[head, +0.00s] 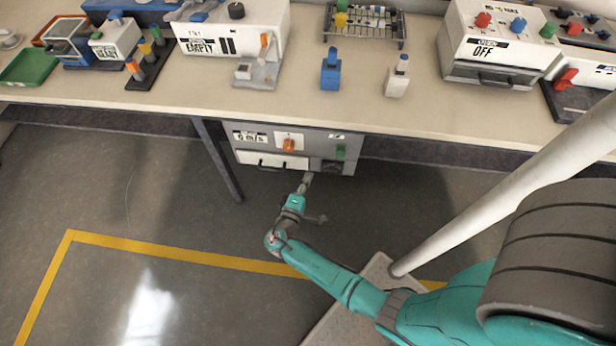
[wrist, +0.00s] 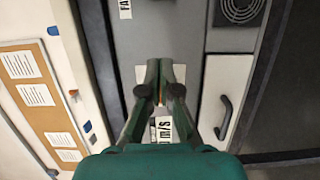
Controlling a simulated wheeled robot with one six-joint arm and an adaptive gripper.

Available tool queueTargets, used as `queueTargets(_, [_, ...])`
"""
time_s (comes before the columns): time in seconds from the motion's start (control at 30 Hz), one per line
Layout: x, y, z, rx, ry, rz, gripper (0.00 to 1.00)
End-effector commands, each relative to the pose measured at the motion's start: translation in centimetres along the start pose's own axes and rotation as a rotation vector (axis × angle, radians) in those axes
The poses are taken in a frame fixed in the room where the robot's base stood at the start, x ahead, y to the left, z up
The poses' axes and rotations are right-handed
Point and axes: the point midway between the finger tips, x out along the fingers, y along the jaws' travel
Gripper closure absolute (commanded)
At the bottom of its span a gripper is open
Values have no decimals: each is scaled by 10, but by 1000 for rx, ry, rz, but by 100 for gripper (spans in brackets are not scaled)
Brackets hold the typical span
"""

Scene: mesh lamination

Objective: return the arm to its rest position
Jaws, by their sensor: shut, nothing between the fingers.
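My teal arm (head: 330,277) reaches out from the lower right to the front of a grey cabinet under the bench. My gripper (head: 307,178) is at its far end, just below and in front of the cabinet face in the head view. In the wrist view my gripper (wrist: 166,70) has its fingers together with nothing held. A sliver of orange shows between and behind the fingers, before the grey panel. Whether the fingertips touch the panel cannot be told.
The grey cabinet (head: 318,140) has an orange knob (head: 289,145), a green knob (head: 340,151) and a white drawer (head: 262,160) with a black handle (wrist: 225,117). The bench top (head: 200,101) carries several devices above. A bench leg (head: 219,160) stands left. Open floor (head: 130,200) lies left.

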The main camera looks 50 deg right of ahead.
Motion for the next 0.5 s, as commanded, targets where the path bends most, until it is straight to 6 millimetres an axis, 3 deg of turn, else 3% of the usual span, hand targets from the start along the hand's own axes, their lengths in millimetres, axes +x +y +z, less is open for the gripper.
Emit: queueTargets(0.5, [-2,-6,7,-1,7,-25,100])
